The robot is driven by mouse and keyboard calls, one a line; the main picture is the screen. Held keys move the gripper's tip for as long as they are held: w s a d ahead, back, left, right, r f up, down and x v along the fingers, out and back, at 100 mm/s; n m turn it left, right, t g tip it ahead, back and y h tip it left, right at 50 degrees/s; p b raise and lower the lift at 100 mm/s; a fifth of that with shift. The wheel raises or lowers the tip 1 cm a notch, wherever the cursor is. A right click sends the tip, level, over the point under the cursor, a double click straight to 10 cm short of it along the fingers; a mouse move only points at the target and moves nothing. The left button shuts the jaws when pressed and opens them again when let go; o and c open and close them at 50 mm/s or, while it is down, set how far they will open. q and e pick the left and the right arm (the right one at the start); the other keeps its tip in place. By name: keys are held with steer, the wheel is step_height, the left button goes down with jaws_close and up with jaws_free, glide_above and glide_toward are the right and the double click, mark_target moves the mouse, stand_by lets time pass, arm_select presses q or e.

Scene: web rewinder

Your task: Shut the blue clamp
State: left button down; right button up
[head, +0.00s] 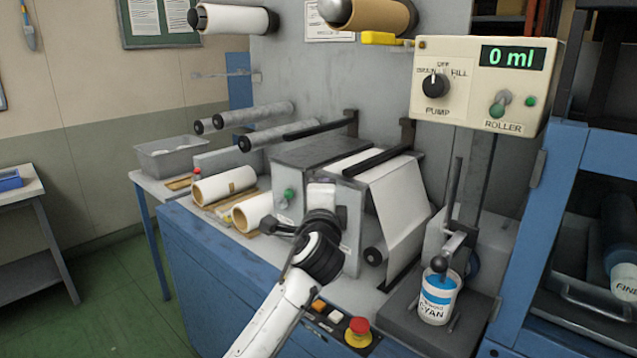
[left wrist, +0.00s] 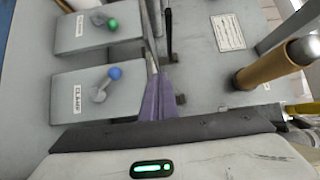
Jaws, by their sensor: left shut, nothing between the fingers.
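The blue clamp is a short metal lever with a blue knob (left wrist: 115,73), on a grey box face with a label reading CLAMP, in the left wrist view. Its lever leans up and to the right toward the knob. My left gripper (left wrist: 160,78) has its purple fingers together, empty, a little to the right of the blue knob and apart from it in the picture. In the head view my arm reaches the machine's front, and its wrist hides the blue clamp. My left fingertips are hidden there too. My right gripper is not in view.
A green-knobbed lever (head: 289,193) sits on the neighbouring box. White rolls (head: 222,186) lie to the left. A red emergency button (head: 358,331), a cyan ink can (head: 438,297) and a pump panel (head: 484,86) reading 0 ml are to the right.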

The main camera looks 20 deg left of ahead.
arm_select(q)
steer(key=shift+s+r, duration=0.55)
steer(key=shift+s, duration=0.35)
steer(key=shift+s+r, duration=0.5)
steer(key=shift+s, duration=0.35)
